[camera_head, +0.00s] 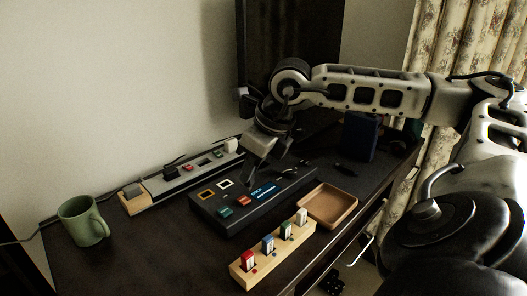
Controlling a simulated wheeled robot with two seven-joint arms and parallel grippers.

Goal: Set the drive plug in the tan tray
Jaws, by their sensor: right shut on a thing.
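The tan tray (327,204) is empty and sits on the dark table, right of the black console (255,199). My right gripper (262,157) points down over the back part of the console. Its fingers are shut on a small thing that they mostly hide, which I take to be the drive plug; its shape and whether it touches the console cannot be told. My left gripper is out of view.
A wooden block with several coloured plugs (273,252) stands in front of the console. A long grey strip (185,175) lies behind it. A green mug (84,220) is at the left. A dark blue box (359,137) stands at the back right.

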